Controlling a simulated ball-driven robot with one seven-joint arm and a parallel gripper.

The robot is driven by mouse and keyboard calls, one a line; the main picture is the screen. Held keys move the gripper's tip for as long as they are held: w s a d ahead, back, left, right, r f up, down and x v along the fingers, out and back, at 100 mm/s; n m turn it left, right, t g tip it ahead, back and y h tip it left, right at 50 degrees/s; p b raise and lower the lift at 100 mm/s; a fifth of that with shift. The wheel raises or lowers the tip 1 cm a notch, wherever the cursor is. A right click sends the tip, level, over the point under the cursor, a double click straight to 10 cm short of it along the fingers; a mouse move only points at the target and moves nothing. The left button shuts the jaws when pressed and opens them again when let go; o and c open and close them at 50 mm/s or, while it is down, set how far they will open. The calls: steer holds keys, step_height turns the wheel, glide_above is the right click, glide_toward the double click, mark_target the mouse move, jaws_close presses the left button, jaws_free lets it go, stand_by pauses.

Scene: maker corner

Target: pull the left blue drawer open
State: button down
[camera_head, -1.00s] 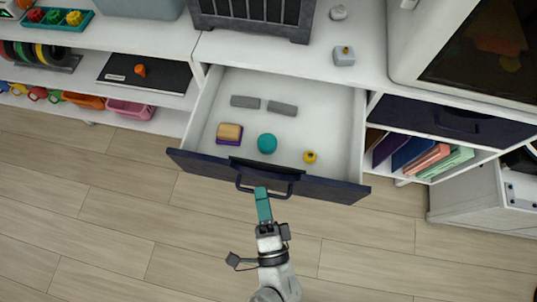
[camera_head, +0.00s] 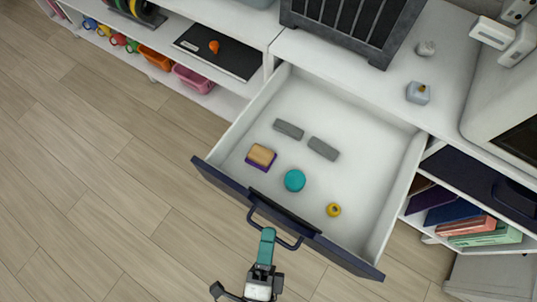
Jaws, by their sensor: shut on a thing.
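The left blue drawer (camera_head: 220,180) stands pulled out from the white cabinet, with its dark blue front towards me and its white inside showing. Its dark bar handle (camera_head: 290,240) is on the outer face of the front. My gripper (camera_head: 267,236), with teal fingers, is shut on the handle near its middle. The fingertips hide part of the bar. Inside the drawer lie two grey blocks (camera_head: 288,129), a tan block on a purple one (camera_head: 261,156), a teal round thing (camera_head: 295,180) and a small yellow ring (camera_head: 333,210).
A second dark blue drawer front (camera_head: 490,185) is closed at the right, above a shelf of books (camera_head: 470,228). A dark slatted crate (camera_head: 345,25) and a small grey block (camera_head: 418,92) stand on the cabinet top. The wooden floor at the left is clear.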

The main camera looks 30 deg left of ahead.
steer(key=c, duration=1.2)
jaws_free()
steer(key=b+v, duration=0.1)
steer(key=v, duration=0.9)
steer(key=shift+s, duration=0.35)
steer(key=shift+d+f, duration=0.1)
